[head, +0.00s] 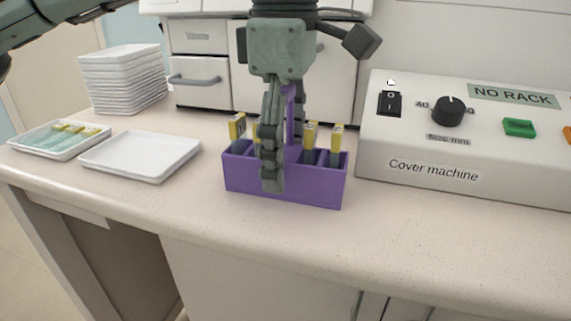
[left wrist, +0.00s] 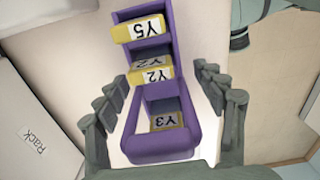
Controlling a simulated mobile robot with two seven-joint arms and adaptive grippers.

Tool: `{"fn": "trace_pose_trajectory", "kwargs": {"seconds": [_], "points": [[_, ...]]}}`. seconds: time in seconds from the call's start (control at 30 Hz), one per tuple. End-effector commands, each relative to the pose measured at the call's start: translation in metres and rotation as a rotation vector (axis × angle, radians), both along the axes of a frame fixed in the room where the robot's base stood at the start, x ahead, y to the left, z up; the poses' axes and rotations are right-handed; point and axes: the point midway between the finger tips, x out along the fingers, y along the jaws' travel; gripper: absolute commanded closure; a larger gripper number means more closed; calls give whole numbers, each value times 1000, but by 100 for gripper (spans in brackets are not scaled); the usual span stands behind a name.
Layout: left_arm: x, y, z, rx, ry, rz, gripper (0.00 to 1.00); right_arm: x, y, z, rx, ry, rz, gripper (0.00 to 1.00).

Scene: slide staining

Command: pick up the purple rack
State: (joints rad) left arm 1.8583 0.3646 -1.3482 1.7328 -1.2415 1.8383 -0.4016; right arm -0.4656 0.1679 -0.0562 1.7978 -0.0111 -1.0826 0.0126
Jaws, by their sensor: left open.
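The purple rack (head: 310,187) stands upright on the counter in the head view, with an upright handle in its middle and several yellow-ended slides in its slots. My left gripper (head: 284,150) points down over the rack's middle. Its fingers are open, one on the near side and one behind the handle; the near finger hides part of the rack's front. In the left wrist view the rack (left wrist: 162,147) lies between the spread fingers (left wrist: 163,76), with labels such as Y5, Y2 and Y3. Whether the fingers touch it I cannot tell. My right gripper is not in view.
The Cover machine (head: 433,143), with a NO RACK display, stands close to the rack's right. An empty white tray (head: 140,157), a tray of slides (head: 56,139) and a stack of trays (head: 122,80) are at left. The counter's front strip is clear.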

Motion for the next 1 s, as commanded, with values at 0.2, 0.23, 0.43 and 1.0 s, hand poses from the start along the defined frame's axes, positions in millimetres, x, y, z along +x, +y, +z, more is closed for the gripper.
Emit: {"fn": "trace_pose_trajectory", "kwargs": {"seconds": [0.2,0.23,0.43,1.0], "points": [[0,0,-5,-1,-1,1,30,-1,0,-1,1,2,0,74],[0,0,-5,-1,-1,1,30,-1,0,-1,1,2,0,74],[0,0,-5,-1,-1,0,49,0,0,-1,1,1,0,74],[0,0,-3,-2,-2,0,88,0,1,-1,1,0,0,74]]}}
